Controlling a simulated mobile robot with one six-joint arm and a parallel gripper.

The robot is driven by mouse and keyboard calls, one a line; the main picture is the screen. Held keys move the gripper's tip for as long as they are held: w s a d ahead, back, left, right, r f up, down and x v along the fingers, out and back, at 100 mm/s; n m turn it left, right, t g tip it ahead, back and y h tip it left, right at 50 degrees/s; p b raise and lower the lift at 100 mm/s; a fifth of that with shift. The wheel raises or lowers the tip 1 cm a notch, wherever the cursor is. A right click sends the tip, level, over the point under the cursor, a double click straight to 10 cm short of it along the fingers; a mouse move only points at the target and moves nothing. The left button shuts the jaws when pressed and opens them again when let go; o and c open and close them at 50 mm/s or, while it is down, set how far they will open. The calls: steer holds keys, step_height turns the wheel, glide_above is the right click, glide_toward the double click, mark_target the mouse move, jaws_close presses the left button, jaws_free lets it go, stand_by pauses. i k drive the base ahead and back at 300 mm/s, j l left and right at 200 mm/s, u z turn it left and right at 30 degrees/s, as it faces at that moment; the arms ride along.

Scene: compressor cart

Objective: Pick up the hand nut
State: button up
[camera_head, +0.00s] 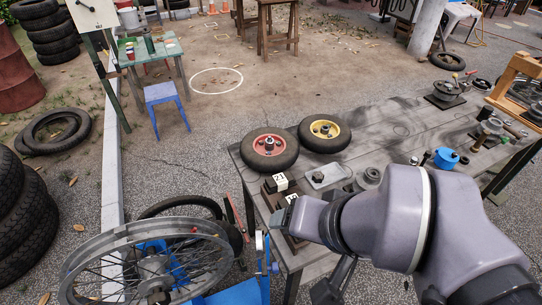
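I cannot pick out the hand nut for certain; the small metal parts on the workbench (395,140) are too small to name surely. My arm reaches in from the lower right over the bench's near left part. A dark part at its end, perhaps my gripper (332,284), shows below the purple links near the bench's front edge. Its fingers are not clear, so I cannot tell whether it is open or holds anything. The arm hides part of the bench top.
A red-hubbed wheel (285,160) and a yellow-hubbed wheel (334,145) lie on the bench. Near them are a shallow tray (329,176) and number-marked blocks. A blue cup (446,158) stands farther right. A spoked wheel (103,242) is at lower left. The bench's back middle is mostly clear.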

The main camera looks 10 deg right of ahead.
mark_target(317, 177)
steer(key=i+l, duration=0.25)
steer(key=l, duration=0.2)
steer(key=i+l, duration=0.25)
steer(key=l, duration=0.2)
steer(key=i+l, duration=0.25)
steer(key=l, duration=0.2)
